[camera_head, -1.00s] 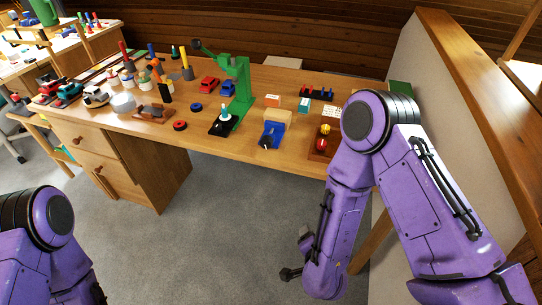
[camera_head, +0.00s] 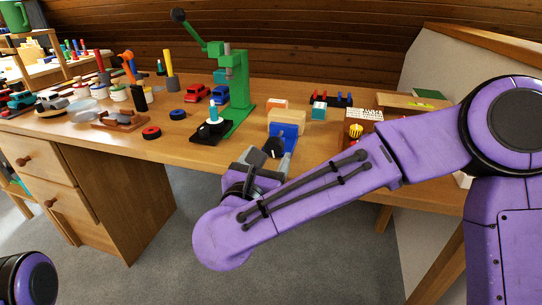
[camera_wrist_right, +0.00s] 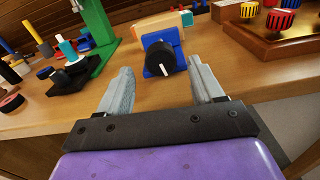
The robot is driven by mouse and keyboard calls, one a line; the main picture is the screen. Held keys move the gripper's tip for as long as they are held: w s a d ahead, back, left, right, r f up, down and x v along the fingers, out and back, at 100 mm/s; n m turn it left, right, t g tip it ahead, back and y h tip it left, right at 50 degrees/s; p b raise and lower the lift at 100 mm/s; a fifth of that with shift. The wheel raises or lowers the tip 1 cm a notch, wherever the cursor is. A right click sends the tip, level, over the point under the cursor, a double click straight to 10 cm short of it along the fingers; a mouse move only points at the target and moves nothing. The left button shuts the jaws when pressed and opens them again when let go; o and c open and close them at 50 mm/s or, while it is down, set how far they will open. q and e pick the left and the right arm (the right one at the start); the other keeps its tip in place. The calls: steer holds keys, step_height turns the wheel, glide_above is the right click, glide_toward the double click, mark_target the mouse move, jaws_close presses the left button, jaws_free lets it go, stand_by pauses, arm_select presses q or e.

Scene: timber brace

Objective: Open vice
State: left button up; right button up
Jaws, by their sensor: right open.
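The blue vice (camera_head: 287,130) sits near the front edge of the workbench, its black round knob (camera_head: 274,147) facing out toward me. A pale wooden block (camera_head: 288,116) shows at its top. In the right wrist view the vice (camera_wrist_right: 152,70) and its knob (camera_wrist_right: 161,57) are straight ahead, between and beyond the fingers. My right gripper (camera_head: 266,160) is open and empty, its two grey fingers apart in the right wrist view (camera_wrist_right: 162,86). The knob appears clear of both fingers. My left gripper is not in view; only part of my left arm shows.
A green press (camera_head: 236,95) stands on the workbench (camera_head: 205,152) left of the vice. A wooden tray with coloured knobs (camera_wrist_right: 275,35) is close on the right. Free floor lies before the bench.

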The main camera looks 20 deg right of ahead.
mark_target(272, 150)
steer(key=shift+x, duration=1.6)
steer(key=shift+s, duration=0.1)
steer(key=c, duration=1.1)
steer(key=shift+o, duration=0.2)
steer(key=shift+r+n, duration=0.15)
steer(key=shift+n, duration=0.25)
steer(key=n+p, duration=0.2)
steer(key=n, duration=0.1)
steer(key=shift+r+p, duration=0.2)
steer(key=shift+p, duration=0.2)
steer(key=shift+f+n, duration=0.15)
steer(key=shift+n, duration=0.65)
steer(key=shift+f, duration=0.25)
steer(key=o, duration=1.1)
steer(key=shift+c, duration=0.2)
